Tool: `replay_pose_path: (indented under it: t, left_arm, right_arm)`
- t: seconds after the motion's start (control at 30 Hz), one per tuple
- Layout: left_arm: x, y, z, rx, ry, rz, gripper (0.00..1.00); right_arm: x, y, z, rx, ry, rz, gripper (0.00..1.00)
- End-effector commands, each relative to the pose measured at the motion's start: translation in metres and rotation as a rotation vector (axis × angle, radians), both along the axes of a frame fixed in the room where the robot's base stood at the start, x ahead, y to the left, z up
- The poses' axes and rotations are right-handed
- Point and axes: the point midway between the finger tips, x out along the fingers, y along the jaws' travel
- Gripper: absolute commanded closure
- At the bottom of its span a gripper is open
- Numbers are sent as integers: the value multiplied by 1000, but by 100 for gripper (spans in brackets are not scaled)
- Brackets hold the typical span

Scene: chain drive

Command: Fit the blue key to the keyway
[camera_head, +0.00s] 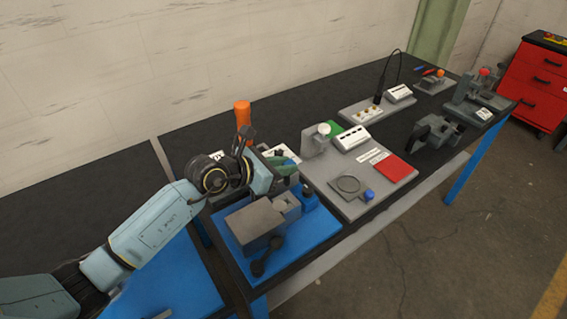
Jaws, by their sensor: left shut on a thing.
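My left arm comes in from the left, and its gripper (279,180) is over the back of the blue board (300,237), just behind a grey block fixture (254,222). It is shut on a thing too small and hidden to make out. I cannot pick out the blue key for certain, and the keyway cannot be told at this size. A small green and blue piece (280,153) shows just behind the gripper. My right gripper is not in view.
An orange handle (242,113) stands upright behind my wrist. A dark lever part (267,256) is at the blue board's front. To the right, a grey board (360,209) carries a red pad (396,169) and a blue knob (368,194). More fixtures stand farther along the dark bench.

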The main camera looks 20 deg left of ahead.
Motion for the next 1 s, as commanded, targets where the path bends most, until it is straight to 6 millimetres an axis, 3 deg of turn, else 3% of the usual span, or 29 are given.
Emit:
replay_pose_path:
  t: [0.53,1.0]
  left_arm:
    - [0,0,-51,-1,1,-1,100]
    - [0,0,-57,0,0,0,100]
  right_arm:
    - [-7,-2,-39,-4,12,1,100]
    - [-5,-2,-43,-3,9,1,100]
